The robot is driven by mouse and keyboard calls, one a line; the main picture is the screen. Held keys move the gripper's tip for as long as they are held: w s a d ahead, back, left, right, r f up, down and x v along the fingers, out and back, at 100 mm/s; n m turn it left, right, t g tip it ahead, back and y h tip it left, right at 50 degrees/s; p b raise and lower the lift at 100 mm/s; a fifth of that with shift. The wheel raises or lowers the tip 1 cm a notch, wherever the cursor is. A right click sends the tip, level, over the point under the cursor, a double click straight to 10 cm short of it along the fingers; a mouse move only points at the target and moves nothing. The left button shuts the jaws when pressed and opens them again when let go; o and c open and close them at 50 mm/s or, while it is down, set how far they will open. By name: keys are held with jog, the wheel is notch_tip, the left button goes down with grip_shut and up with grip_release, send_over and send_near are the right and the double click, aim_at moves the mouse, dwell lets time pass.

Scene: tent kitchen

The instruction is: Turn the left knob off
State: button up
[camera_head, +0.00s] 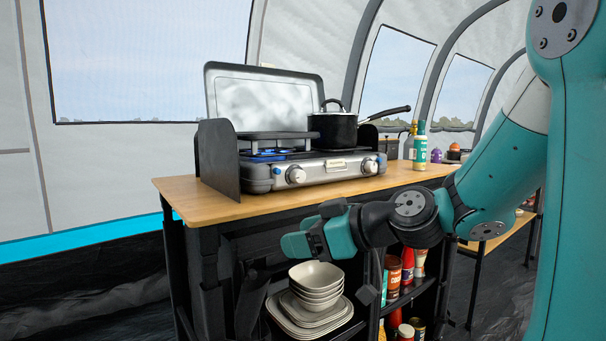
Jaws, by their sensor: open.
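The camp stove (320,171) stands on the wooden counter with its lid raised. Its left knob (296,175) is a round silver dial on the front panel, and the right knob (370,167) is near the other end. A blue flame (268,152) shows at the left burner. My gripper (296,245) is open and empty, in front of the counter and below the left knob, apart from the stove. The exact pointer angle of the left knob is too small to tell.
A black pot (333,130) sits on the right burner, its handle pointing right. Bottles (420,146) stand right of the stove. The wooden counter (190,202) has a bare left end. Stacked bowls (316,280) and plates are on the shelf below my gripper.

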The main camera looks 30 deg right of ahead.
jog(key=d+r+m+t+h, duration=0.1)
jog(key=d+r+t+h, duration=0.2)
jog(key=d, duration=0.4)
jog(key=d+r+m+t+h, duration=0.1)
jog(key=d+r+t+h, duration=0.15)
jog(key=d, duration=0.35)
jog(key=p, duration=1)
send_near(301, 177)
jog(key=shift+m, duration=0.3)
jog(key=w+p, duration=0.1)
jog(key=w, duration=0.1)
jog(key=w+p, duration=0.3)
jog(key=w, duration=0.2)
jog(key=shift+w+a+r+p, duration=0.1)
jog(key=shift+a+r+p, duration=0.1)
jog(key=shift+a+p, duration=0.1)
jog(key=shift+w+f, duration=0.15)
jog(key=shift+w, duration=0.55)
jog(key=c, duration=0.9)
jog(key=shift+f+m+b, duration=0.15)
jog(key=shift+m+b, duration=0.35)
jog(key=shift+m, duration=0.3)
jog(key=m+b, duration=0.1)
jog(key=m, duration=0.2)
